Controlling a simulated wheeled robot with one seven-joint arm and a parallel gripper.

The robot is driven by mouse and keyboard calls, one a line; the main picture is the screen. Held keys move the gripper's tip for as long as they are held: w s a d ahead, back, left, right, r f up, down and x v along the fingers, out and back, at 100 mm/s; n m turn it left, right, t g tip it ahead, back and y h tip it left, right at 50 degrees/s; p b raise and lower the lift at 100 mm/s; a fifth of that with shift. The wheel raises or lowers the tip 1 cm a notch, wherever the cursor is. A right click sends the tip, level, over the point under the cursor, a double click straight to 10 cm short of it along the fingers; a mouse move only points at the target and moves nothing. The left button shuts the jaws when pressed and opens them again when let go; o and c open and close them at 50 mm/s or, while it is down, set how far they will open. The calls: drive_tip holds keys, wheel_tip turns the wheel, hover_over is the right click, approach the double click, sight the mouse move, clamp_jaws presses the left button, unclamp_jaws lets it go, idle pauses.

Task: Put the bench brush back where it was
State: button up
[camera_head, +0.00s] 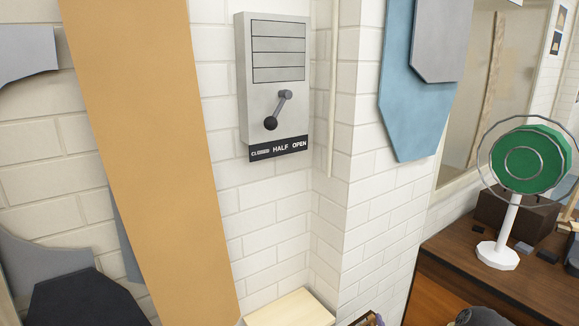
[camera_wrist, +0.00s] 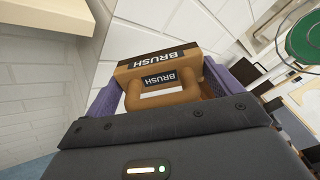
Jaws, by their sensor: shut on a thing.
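The bench brush (camera_wrist: 128,72) is in the wrist view, a brown block with dark labels reading BRUSH and a looped handle towards me. My gripper (camera_wrist: 163,88) is shut on it, with one purple finger on each side. The labels appear upside down in this view. The bristles are hidden. In the head view I cannot make out the brush or the gripper for certain. No spot marked for the brush shows.
A pale wooden ledge (camera_head: 288,309) juts from the white brick wall at the bottom. A grey lever box (camera_head: 275,100) hangs above it. A tan board (camera_head: 150,170) stands left. At right, a dark wooden desk (camera_head: 450,250) carries a green round fan (camera_head: 530,160).

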drive_tip(key=s+a+f+n+y+b, duration=0.1)
drive_tip(key=s+a, duration=0.7)
drive_tip(key=shift+s+a+f, duration=0.15)
drive_tip(key=shift+s+f, duration=0.05)
drive_tip(key=shift+f, duration=0.15)
drive_tip(key=s+f+b, duration=0.4)
drive_tip(key=f+b, duration=0.1)
drive_tip(key=f, duration=0.5)
drive_tip(key=shift+s+f, duration=0.15)
drive_tip(key=shift+f, duration=0.1)
